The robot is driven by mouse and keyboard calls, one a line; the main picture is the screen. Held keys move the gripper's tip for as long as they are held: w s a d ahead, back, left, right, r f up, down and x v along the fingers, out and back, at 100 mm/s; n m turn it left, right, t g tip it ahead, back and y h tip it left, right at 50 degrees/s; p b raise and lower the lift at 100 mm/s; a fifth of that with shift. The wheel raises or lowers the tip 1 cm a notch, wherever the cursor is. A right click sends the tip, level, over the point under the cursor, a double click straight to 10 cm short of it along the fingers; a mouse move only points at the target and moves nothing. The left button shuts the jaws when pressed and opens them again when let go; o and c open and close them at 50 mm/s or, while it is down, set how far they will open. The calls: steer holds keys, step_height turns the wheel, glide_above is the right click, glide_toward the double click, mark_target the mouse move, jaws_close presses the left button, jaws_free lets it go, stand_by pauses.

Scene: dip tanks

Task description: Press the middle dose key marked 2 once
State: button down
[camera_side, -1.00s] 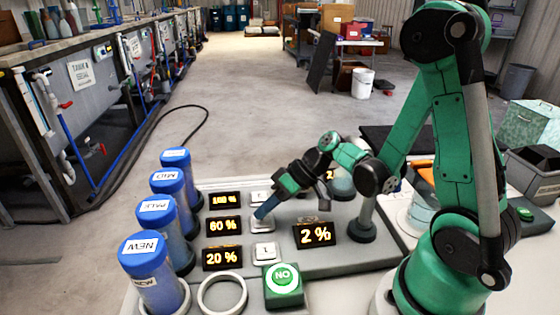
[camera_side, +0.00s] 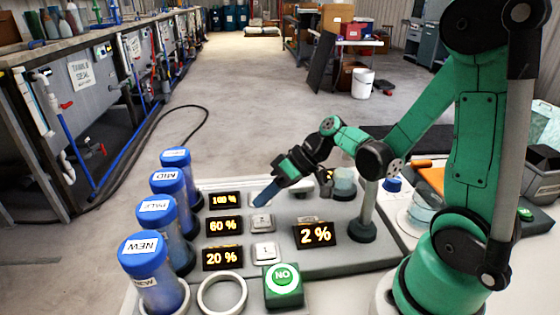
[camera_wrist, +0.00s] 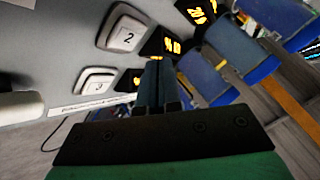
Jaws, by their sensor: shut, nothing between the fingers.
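The middle dose key marked 2 (camera_side: 262,223) is a pale square button on the grey panel, beside the 60 % display (camera_side: 223,225). In the wrist view my gripper (camera_wrist: 158,68) points between the keys and the displays. Key 1 (camera_side: 264,252) is nearer the camera. Key 3 (camera_wrist: 97,85) is mostly hidden in the side view.
Several blue-capped cylinders, one marked NEW (camera_side: 150,270), stand left of the displays. A larger display (camera_side: 315,235) reads 2 %. A green NO button (camera_side: 283,283) and a white ring (camera_side: 221,294) are at the front. A post (camera_side: 364,205) rises on the right.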

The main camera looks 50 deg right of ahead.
steer(key=shift+r, duration=1.55)
steer(key=shift+s+a+r+h, duration=0.15)
steer(key=shift+s+a+h, duration=0.25)
steer(key=shift+h, duration=0.3)
steer(key=shift+s+r+m+t+h, duration=0.25)
steer(key=shift+s+r+h, duration=0.3)
steer(key=shift+h, duration=0.4)
steer(key=shift+s+r+m+t+h, duration=0.2)
steer(key=shift+s+r+h, duration=0.3)
steer(key=shift+h, duration=0.5)
steer(key=shift+s+r+m+t+h, duration=0.2)
steer(key=shift+s+r+h, duration=0.35)
steer(key=shift+h, duration=0.4)
steer(key=shift+w+r, duration=0.1)
steer(key=shift+w, duration=0.05)
step_height(320, 180, up, 4)
steer(key=n+g, duration=0.7)
steer(key=n, duration=0.2)
glide_above(267, 220)
steer(key=shift+w+a, duration=0.3)
steer(key=shift+w, duration=0.1)
